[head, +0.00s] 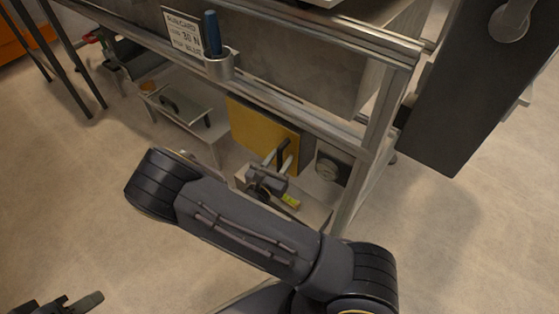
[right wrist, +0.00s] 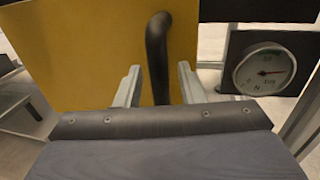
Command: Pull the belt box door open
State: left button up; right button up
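The belt box door is a yellow panel (head: 258,128) low under the bench frame, and it fills the left and middle of the right wrist view (right wrist: 80,60). A dark curved handle (right wrist: 157,50) stands out from it. My right gripper (head: 279,158) is in front of the door. Its two pale fingers (right wrist: 160,88) are open on either side of the handle, with gaps visible on both sides. The door looks closed. My left gripper (head: 75,304) shows only in part at the lower left corner of the head view, away from the door.
A round gauge (right wrist: 265,71) sits right of the door. A grey box with a dark handle (head: 183,108) is at the left. A metal post (head: 365,165) stands right of the gauge. A blue-handled tool (head: 211,35) stands in a holder above. Open floor lies in front.

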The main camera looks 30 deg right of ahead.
jog(key=shift+c, duration=0.3)
grip_shut()
